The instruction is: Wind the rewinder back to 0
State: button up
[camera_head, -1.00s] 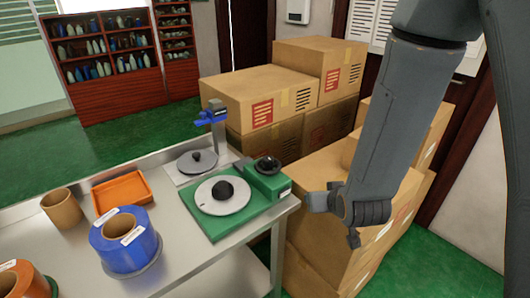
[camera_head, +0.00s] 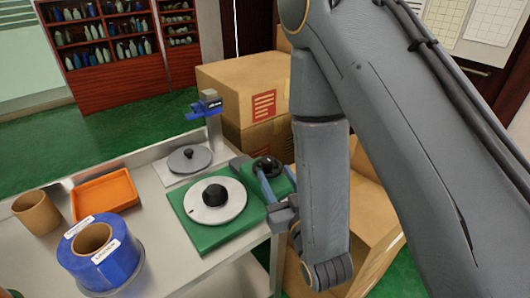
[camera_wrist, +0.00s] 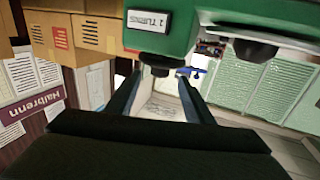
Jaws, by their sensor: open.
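The rewinder has a green base (camera_head: 215,237) with a pale disc (camera_head: 229,210) and black hub (camera_head: 215,195). A green box at its right end (camera_head: 285,184) carries a black round knob (camera_head: 266,166) on top. My gripper (camera_head: 254,170) is open at the box, with its fingers on either side of the knob, partly hiding it. In the wrist view, which is upside down, the knob (camera_wrist: 156,68) shows between my two fingertips (camera_wrist: 160,78). I cannot tell whether they touch it. The green box (camera_wrist: 180,35) bears a white label (camera_wrist: 149,20), its reading unclear.
A blue roll (camera_head: 97,259), an orange tray (camera_head: 104,196) and a brown tube (camera_head: 37,213) stand on the metal table (camera_head: 170,235). A grey plate stand with a blue head (camera_head: 207,108) is behind the rewinder. Cardboard boxes (camera_head: 240,90) stack beyond the table.

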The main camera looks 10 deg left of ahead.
jog(key=shift+w+a+f+b, duration=0.1)
jog(key=shift+w+a+b, duration=0.2)
jog(key=shift+w+b, duration=0.15)
jog(key=p+x, duration=0.1)
jog(key=x, duration=0.9)
jog(key=shift+a, duration=0.1)
jog(key=c, duration=1.1)
jog(key=shift+o, duration=0.3)
jog(key=shift+y, duration=0.3)
